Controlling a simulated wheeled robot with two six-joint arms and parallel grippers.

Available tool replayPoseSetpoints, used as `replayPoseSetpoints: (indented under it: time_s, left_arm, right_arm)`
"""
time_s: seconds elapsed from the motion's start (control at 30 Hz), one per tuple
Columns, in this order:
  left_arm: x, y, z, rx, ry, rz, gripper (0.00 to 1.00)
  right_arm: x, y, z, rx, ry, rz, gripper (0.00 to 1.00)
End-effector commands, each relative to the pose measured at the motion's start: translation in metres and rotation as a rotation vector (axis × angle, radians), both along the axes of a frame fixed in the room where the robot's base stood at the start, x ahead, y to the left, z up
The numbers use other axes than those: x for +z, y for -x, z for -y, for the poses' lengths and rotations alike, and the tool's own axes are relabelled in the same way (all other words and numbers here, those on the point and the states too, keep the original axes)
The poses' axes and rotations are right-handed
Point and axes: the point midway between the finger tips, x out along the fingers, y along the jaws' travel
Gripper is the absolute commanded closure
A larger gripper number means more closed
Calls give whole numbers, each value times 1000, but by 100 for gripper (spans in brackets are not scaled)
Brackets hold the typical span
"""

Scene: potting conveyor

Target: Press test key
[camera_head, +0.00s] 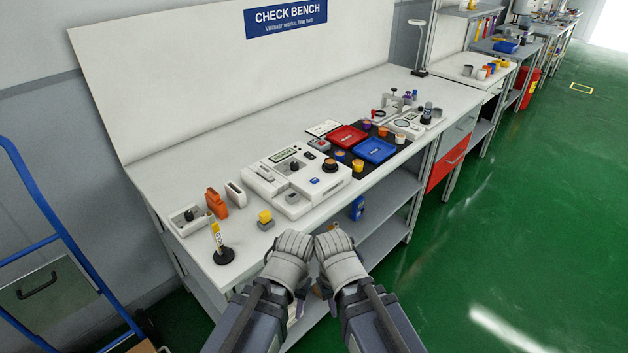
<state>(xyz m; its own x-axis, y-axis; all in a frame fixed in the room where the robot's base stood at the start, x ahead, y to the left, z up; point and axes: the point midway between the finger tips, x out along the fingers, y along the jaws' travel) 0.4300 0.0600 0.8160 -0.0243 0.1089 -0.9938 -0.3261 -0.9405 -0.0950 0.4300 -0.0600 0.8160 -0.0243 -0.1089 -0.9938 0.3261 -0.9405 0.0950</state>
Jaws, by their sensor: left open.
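A white tester (283,199) with a display, a dark knob and several controls sits on the check bench. A small blue key (315,181) shows on its right part; its label is too small to read, so I cannot tell if it is the test key. My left gripper (294,242) is open in front of the bench's front edge, below and apart from the tester. My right gripper (332,240) is close beside it, also apart from the tester; its jaws are not clear enough to read.
A red tray (347,138) and a blue tray (376,151) lie right of the tester. The bench's back strip is clear. A blue cart (40,240) stands at left.

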Motion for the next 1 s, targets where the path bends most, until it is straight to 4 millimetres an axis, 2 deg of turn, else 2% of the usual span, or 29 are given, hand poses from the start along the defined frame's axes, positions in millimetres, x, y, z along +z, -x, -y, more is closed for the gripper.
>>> replayPoseSetpoints:
  time_s: [0.03,0.17,1.0]
  left_arm:
    - [0,0,0,0,0,0,50]
    - [0,0,0,0,0,0,50]
    - [0,0,0,0,0,0,50]
  right_arm:
    - [0,0,0,0,0,0,86]
    - [0,0,0,0,0,0,100]
    - [0,0,0,0,0,0,100]
